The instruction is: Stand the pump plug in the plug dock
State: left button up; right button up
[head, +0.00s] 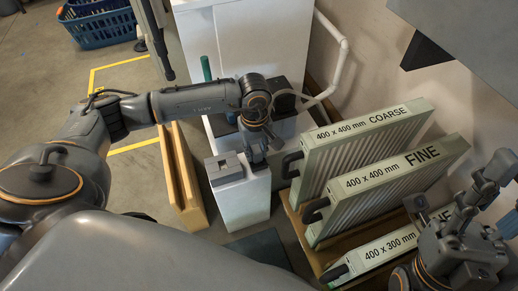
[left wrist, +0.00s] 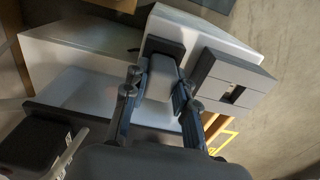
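The plug dock (left wrist: 235,85) is a grey block with a small dark slot, and it lies right of my fingers in the left wrist view. In the head view the dock (head: 224,168) sits on top of a white pedestal. My left gripper (head: 257,152) is just right of the dock, over the pedestal's edge. In the left wrist view my left gripper (left wrist: 160,88) has its fingers on both sides of a light grey block, which looks like the pump plug (left wrist: 161,72). A dark piece shows at its far end. The plug is apart from the dock. My right gripper (head: 485,190) is at the right edge, away from these things.
The white pedestal (head: 243,203) stands between a wooden rail (head: 181,180) and a rack of filters (head: 362,145) marked COARSE and FINE. A white cabinet (head: 240,40) and a white pipe (head: 341,65) are behind. A blue basket (head: 100,27) lies far left on the floor.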

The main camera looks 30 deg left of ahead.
pick_arm(q)
jog(key=o, duration=0.5)
